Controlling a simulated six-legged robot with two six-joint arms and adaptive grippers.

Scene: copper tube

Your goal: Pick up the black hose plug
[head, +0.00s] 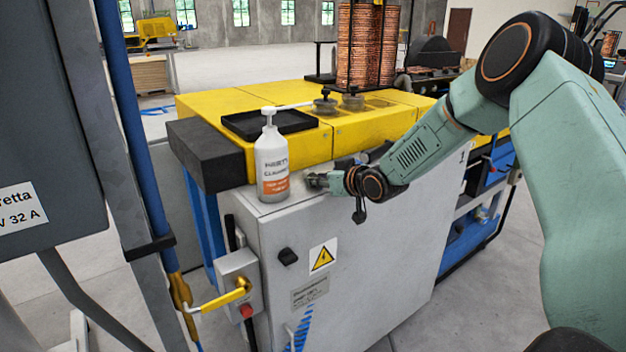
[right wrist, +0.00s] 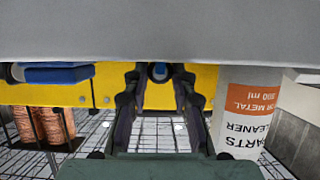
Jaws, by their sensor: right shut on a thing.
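My right gripper (head: 318,181) is low over the top of the grey cabinet, just right of the white cleaner bottle. In the right wrist view, the right gripper's fingers (right wrist: 160,80) stand apart with a small round dark piece with a blue centre, which I take to be the black hose plug (right wrist: 160,72), between their tips. The fingers are shut on it. In the head view the fingers hide the plug, and I cannot tell whether it touches the cabinet top. My left gripper is not in view.
The cleaner bottle (head: 271,160) stands close beside the right gripper, and in the right wrist view (right wrist: 238,115) too. The yellow machine cover (head: 365,130) with a black tray (head: 243,124) rises behind. A blue-and-dark piece (right wrist: 55,73) lies left of the fingers in the wrist view.

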